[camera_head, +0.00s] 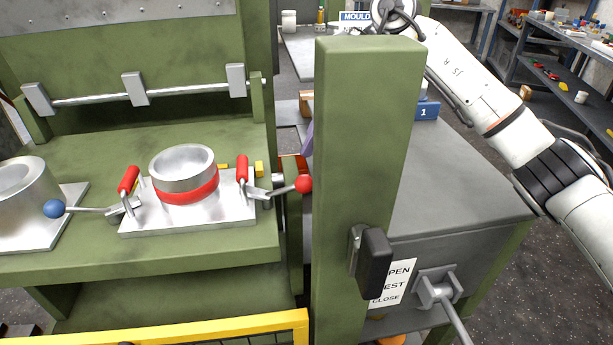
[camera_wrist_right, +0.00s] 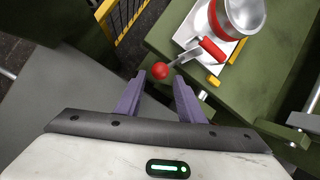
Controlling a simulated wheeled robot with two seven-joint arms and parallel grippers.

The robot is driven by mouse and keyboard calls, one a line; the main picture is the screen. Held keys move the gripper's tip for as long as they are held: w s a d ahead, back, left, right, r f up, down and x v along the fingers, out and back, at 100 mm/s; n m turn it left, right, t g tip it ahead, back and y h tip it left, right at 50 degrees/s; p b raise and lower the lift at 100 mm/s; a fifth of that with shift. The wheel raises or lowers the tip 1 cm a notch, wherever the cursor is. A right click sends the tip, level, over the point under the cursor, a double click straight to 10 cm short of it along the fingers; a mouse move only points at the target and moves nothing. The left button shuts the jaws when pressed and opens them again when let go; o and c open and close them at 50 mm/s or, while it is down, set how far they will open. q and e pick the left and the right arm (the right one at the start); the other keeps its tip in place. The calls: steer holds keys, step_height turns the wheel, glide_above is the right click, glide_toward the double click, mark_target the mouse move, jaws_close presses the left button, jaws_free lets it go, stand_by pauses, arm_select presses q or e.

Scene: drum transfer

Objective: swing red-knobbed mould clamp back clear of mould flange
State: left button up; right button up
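The red knob (camera_head: 304,183) ends a silver lever (camera_head: 282,191) at the right side of the mould flange (camera_head: 228,213); it also shows in the wrist view (camera_wrist_right: 159,71). The clamp's red handle (camera_head: 242,169) stands upright beside the round, red-banded mould (camera_head: 184,170). My right gripper (camera_wrist_right: 159,82) is open, with two purple fingers pointing at the knob. The knob appears between or just beyond the fingertips, with gaps on both sides; depth is unclear. In the head view the green post hides most of this gripper. My left gripper is not in view.
A blue-knobbed clamp (camera_head: 54,209) lies at the flange's left side, near another metal cylinder (camera_head: 22,190). A thick green post (camera_head: 360,180) stands between the mould and my right arm. A yellow rail (camera_head: 230,328) runs along the front.

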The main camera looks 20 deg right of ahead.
mark_target(307, 177)
steer(key=x, duration=0.5)
steer(key=shift+a+f, duration=0.15)
steer(key=shift+f, duration=0.1)
jaws_close()
